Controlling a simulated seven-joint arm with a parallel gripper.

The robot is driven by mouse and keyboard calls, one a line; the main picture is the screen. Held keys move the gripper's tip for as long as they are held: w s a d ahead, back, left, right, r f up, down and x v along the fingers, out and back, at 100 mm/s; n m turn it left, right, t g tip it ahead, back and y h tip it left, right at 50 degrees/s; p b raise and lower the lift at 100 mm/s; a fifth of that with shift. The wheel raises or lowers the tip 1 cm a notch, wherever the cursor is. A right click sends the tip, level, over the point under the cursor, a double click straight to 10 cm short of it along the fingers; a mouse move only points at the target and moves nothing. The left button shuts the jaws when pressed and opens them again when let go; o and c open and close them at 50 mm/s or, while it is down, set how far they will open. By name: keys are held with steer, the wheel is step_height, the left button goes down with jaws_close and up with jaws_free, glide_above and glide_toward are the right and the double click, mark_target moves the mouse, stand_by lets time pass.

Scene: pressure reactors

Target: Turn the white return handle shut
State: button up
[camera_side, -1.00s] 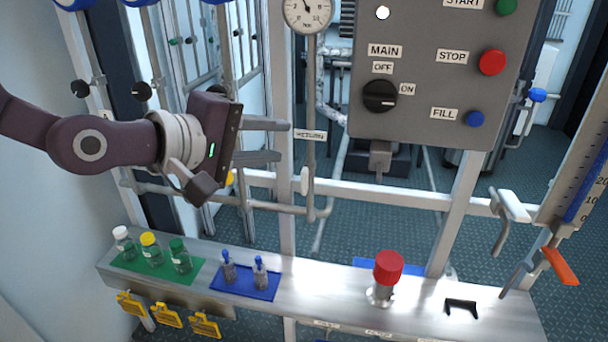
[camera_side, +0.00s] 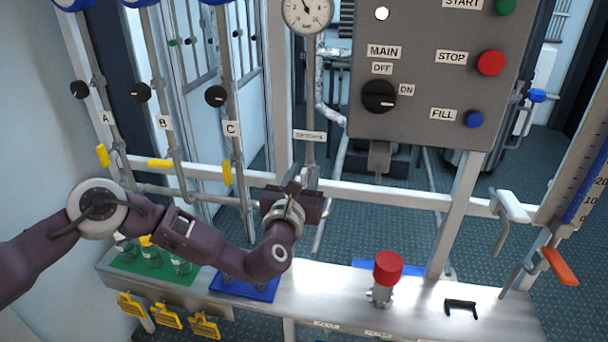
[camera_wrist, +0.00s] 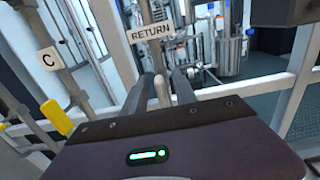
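The white return handle (camera_wrist: 162,91) shows in the wrist view just below the RETURN label (camera_wrist: 151,34). It stands between the two fingers of my gripper (camera_wrist: 162,94), with a narrow gap seeming to remain at its sides. The gripper looks open; contact with the handle cannot be made out. In the side view my gripper (camera_side: 300,184) is in front of the return pipe, just below the RETURN label (camera_side: 310,136). My wrist and gripper hide most of the handle there.
Yellow handles sit on lines A (camera_side: 103,155), B (camera_side: 160,163) and C (camera_side: 227,172) to the left. A grey control panel (camera_side: 425,125) hangs to the upper right. Below is a metal shelf (camera_side: 335,292) with bottles and a red-capped valve (camera_side: 388,270). A white rail (camera_side: 400,194) runs behind my gripper.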

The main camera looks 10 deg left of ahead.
jaws_close()
stand_by(0.4)
steer(key=m, duration=0.4)
steer(key=shift+d, duration=0.4)
steer(key=m, duration=0.4)
steer(key=f+m, duration=0.1)
steer(key=m, duration=0.4)
steer(key=d+f+m, duration=0.1)
steer(key=m, duration=0.3)
steer(key=shift+m, duration=0.4)
